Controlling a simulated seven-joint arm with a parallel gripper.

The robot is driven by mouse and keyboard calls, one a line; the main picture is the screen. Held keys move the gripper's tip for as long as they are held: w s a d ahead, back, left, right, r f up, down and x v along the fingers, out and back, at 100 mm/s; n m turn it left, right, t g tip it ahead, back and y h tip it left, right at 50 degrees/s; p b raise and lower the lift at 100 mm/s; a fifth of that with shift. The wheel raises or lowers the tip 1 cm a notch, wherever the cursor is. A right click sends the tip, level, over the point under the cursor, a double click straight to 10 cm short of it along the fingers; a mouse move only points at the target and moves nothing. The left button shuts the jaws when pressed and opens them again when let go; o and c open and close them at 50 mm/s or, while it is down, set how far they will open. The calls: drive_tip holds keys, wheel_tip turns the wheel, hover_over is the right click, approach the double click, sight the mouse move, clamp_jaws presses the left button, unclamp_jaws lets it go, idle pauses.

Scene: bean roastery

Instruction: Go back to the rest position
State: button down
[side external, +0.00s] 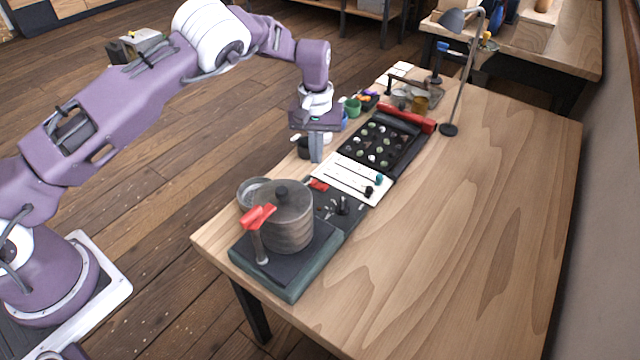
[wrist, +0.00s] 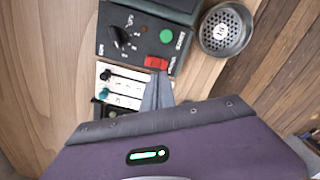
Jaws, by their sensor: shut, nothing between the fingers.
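My gripper (side external: 316,147) hangs from my purple arm above the left edge of the wooden table, with its fingers together and empty. In the wrist view my gripper (wrist: 158,92) points toward the white panel with slider knobs (wrist: 118,85) and the dark control box. In the side view the white panel (side external: 352,177) lies just right of and below the fingertips. The fingers appear to be above the table things; whether they touch anything cannot be told.
A lidded metal pot (side external: 287,222) stands on a dark base at the table's near end. A black tray with small pieces (side external: 378,143), a red roll (side external: 407,118) and a lamp (side external: 449,129) are farther back. The table's right side is clear (side external: 480,230). A perforated round cup (wrist: 226,30) shows in the wrist view.

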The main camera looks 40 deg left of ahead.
drive_tip(key=s+r+m+t+h, duration=0.1)
drive_tip(key=s+r, duration=0.4)
drive_tip(key=r, duration=0.4)
drive_tip(key=s+a+r+t, duration=0.1)
drive_tip(key=s+r, duration=0.5)
drive_tip(key=r, duration=0.3)
drive_tip(key=s+r+m+t+h, duration=0.1)
drive_tip(key=s+r, duration=0.4)
drive_tip(key=r, duration=0.3)
drive_tip(key=s+a+m+t+y, duration=0.1)
drive_tip(key=s+m, duration=0.3)
drive_tip(key=s, duration=1.8)
drive_tip(key=shift+s+a+r+t+y, duration=0.2)
drive_tip(key=shift+r+t+y, duration=0.25)
drive_tip(key=shift+t, duration=0.35)
